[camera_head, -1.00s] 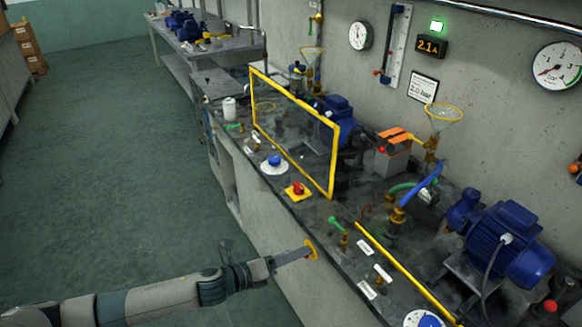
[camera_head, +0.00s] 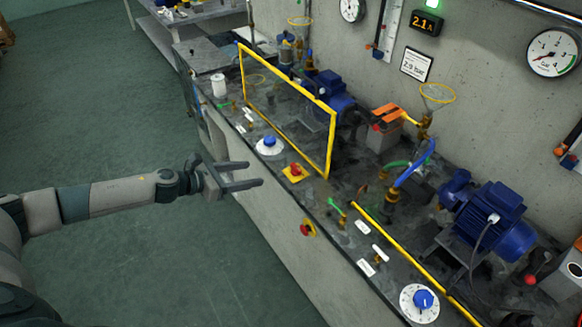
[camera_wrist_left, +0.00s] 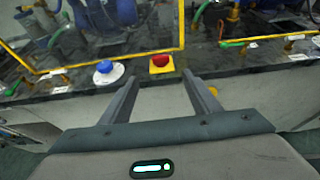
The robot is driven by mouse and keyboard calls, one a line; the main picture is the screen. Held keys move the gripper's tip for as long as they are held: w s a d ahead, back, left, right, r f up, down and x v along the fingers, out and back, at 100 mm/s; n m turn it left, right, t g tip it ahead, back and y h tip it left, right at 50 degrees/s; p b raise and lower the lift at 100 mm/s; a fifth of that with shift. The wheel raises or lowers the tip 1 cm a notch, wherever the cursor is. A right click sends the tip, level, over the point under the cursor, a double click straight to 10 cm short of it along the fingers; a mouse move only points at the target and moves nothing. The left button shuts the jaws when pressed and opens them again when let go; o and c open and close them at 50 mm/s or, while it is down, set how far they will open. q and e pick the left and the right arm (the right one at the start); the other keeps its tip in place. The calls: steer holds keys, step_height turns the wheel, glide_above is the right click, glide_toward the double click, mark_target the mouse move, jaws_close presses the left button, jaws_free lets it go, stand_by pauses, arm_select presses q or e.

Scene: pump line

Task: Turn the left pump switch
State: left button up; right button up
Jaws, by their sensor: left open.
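A red switch on a yellow plate (camera_head: 295,172) sits on the bench top near the front edge, beside the yellow-framed screen. It also shows in the left wrist view (camera_wrist_left: 160,62), ahead of the fingers. A blue knob on a white dial (camera_head: 269,146) is left of it. My left gripper (camera_head: 255,173) is open and empty, in front of the bench edge and apart from the switch. In the left wrist view its jaws (camera_wrist_left: 160,77) are spread, with the switch lined up between the tips. My right gripper is not in view.
A second red and yellow switch (camera_head: 308,229) is on the bench's front face. The yellow-framed clear screen (camera_head: 288,105) stands behind the first switch. A blue pump (camera_head: 490,220) and another blue dial (camera_head: 420,302) are at the right. The floor at left is clear.

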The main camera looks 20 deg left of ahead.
mark_target(294, 167)
arm_select(q)
steer(key=p+x, duration=0.3)
steer(key=x, duration=1.4)
steer(key=shift+w+d, duration=0.1)
steer(key=shift+d, duration=0.05)
steer(key=c, duration=1.1)
